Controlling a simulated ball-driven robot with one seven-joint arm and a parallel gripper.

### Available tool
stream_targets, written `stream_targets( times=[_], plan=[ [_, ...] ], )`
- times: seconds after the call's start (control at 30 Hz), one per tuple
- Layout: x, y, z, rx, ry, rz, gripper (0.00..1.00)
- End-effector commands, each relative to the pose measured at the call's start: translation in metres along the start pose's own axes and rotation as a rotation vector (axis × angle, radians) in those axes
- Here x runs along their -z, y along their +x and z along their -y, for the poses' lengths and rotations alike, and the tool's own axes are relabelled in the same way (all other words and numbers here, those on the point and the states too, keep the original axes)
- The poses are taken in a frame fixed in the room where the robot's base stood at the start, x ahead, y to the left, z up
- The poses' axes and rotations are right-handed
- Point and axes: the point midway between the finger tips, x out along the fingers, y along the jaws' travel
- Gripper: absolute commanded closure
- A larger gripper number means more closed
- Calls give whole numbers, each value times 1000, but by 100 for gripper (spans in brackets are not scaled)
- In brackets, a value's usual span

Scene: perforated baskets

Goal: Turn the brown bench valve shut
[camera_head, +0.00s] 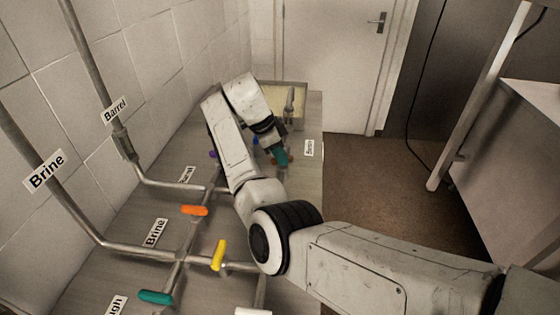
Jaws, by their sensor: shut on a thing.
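My gripper (274,149) is over the far part of the bench, past the bend of my arm. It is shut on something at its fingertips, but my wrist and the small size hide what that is. A teal piece (282,158) shows right at the fingertips; I cannot tell whether it is a handle or part of the gripper. I cannot make out a brown valve handle. A small blue piece (256,140) and a purple handle (213,154) show beside my wrist.
Pipes cross the near bench with orange (194,211), yellow (218,255), teal (156,297) and white (253,311) handles. A pale basin (287,94) with a tap (290,104) is at the far end. Wall pipes stand left. Floor (370,180) is open to the right.

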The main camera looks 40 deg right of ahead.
Motion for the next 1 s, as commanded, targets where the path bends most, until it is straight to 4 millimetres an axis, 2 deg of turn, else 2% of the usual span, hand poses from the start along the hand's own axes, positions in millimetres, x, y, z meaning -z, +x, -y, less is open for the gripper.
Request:
stream_targets(
  times=[0.43,1.0],
  plan=[
    [0,1,3,-110,272,2,100],
    [0,-1,3,-139,342,3,100]
  ],
)
